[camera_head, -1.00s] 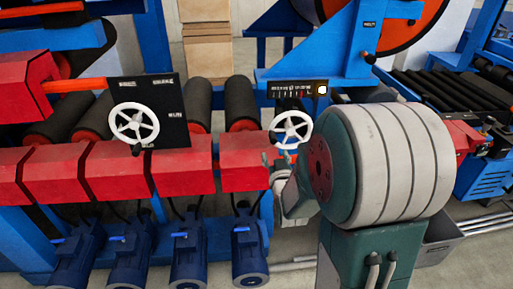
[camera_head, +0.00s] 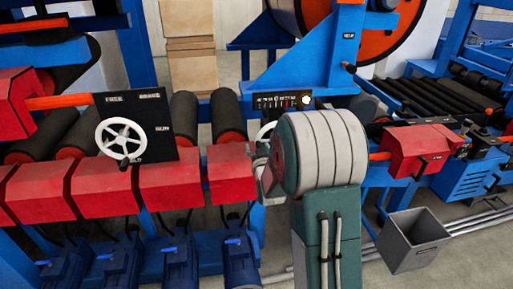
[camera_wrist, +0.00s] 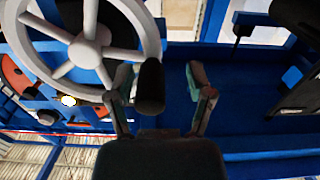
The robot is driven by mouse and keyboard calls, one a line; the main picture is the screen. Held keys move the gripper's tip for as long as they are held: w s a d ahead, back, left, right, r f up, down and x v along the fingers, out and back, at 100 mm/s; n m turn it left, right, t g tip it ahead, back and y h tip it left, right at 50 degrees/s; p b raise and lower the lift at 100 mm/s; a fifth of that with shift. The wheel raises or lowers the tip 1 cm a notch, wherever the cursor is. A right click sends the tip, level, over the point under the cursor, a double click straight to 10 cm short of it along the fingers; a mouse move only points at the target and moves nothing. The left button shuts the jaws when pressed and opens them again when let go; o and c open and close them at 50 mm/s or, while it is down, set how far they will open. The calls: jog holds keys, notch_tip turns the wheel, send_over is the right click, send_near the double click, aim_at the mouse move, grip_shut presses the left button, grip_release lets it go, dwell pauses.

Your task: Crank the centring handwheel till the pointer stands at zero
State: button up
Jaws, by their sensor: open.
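The white centring handwheel (camera_head: 262,132) is below the scale panel in the head view, mostly hidden by my arm. In the wrist view the handwheel (camera_wrist: 88,50) fills the upper left, with its spokes and rim in sight. Its black crank knob (camera_wrist: 150,88) stands between my fingers, closer to the left one. My gripper (camera_wrist: 159,80) is open around the knob, with a clear gap to the right finger. In the head view my gripper (camera_head: 264,172) is at the wheel's lower side. The black scale (camera_head: 280,101) shows small marks; its pointer reading is too small to tell.
A lit lamp (camera_head: 306,102) is at the scale's right end. A second white handwheel (camera_head: 121,139) stands left on a black panel (camera_head: 158,112). Red blocks (camera_head: 174,186) and dark rollers lie left of my arm. A grey bin (camera_head: 414,240) stands on the floor at right.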

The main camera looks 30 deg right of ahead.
jog(key=shift+d, duration=0.75)
jog(key=shift+d+f, duration=0.1)
jog(key=shift+c, duration=0.6)
jog(key=c, duration=0.5)
jog(key=shift+a, duration=0.45)
grip_shut()
jog(key=shift+a, duration=0.2)
jog(key=shift+d, duration=0.1)
jog(key=shift+d, duration=0.1)
